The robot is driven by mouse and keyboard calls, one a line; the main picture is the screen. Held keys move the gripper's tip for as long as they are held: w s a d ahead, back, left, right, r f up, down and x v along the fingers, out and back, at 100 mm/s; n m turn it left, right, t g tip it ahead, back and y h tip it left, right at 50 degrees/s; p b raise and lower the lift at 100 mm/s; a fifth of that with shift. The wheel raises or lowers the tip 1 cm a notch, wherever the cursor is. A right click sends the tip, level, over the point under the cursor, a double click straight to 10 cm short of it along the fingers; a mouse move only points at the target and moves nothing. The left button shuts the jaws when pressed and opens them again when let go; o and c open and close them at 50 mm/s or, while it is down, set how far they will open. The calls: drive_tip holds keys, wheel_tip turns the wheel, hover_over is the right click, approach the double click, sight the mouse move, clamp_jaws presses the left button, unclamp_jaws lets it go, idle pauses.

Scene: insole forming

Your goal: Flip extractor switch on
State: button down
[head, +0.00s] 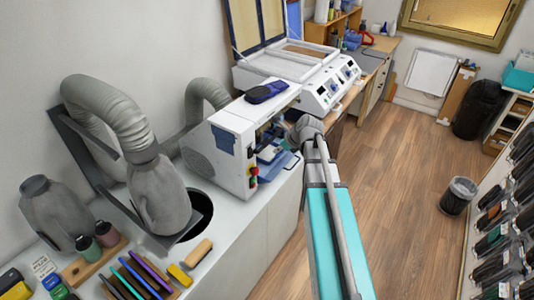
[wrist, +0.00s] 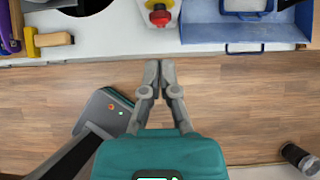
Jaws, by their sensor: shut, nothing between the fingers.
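A white machine box (head: 222,150) stands on the bench, with a red knob on a yellow base (head: 253,172) on its front side. The red knob also shows at the top of the wrist view (wrist: 159,14). I cannot make out which part is the extractor switch. A grey duct hose (head: 110,110) runs down to a grey hood on the bench at left. My gripper (wrist: 158,68) is shut and empty. It hangs over the floor in front of the bench edge, apart from the knob. In the head view my arm's end partly hides the gripper.
A blue tray (wrist: 235,32) is right of the knob in the wrist view. Beyond the box stands a white panelled machine (head: 325,85) with a raised frame. The wooden floor (head: 400,160) is clear beside my arm.

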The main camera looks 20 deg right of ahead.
sight(252, 156)
drive_tip(key=shift+w+a+r+b+x, duration=0.25)
drive_tip(key=shift+b+x, duration=1.1)
drive_tip(key=shift+x, duration=0.75)
drive_tip(key=shift+w+a+r+b+x, duration=0.2)
drive_tip(key=shift+w+r+b+x, duration=0.15)
drive_tip(key=shift+b+x, duration=1.35)
drive_tip(key=shift+w+a+r+b+x, duration=0.25)
drive_tip(key=shift+b+x, duration=0.7)
drive_tip(key=shift+x, duration=1.55)
drive_tip(key=shift+w, duration=0.1)
drive_tip(key=shift+a, duration=0.1)
drive_tip(key=shift+a, duration=0.25)
drive_tip(key=shift+d, duration=0.35)
drive_tip(key=shift+r, duration=0.1)
drive_tip(key=shift+r+p, duration=0.65)
drive_tip(key=shift+r, duration=0.05)
